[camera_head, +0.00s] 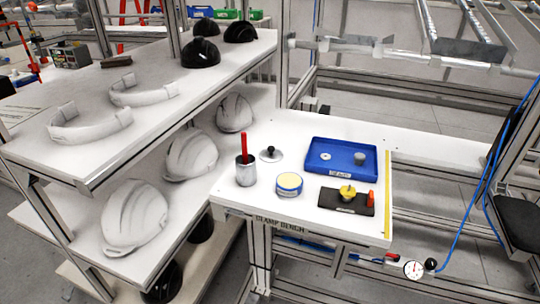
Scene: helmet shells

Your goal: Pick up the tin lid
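A shallow silver disc with a black knob, which looks like the tin lid (270,155), lies on the white bench (310,230) near its back left. Neither of my grippers shows in the head view.
A grey metal cup (246,175) holding a red-handled tool stands left of the tin. A blue tray (341,157) with small parts is at right, and a black plate (346,201) with a yellow piece lies before it. Shelves with white helmet shells (134,216) adjoin the bench.

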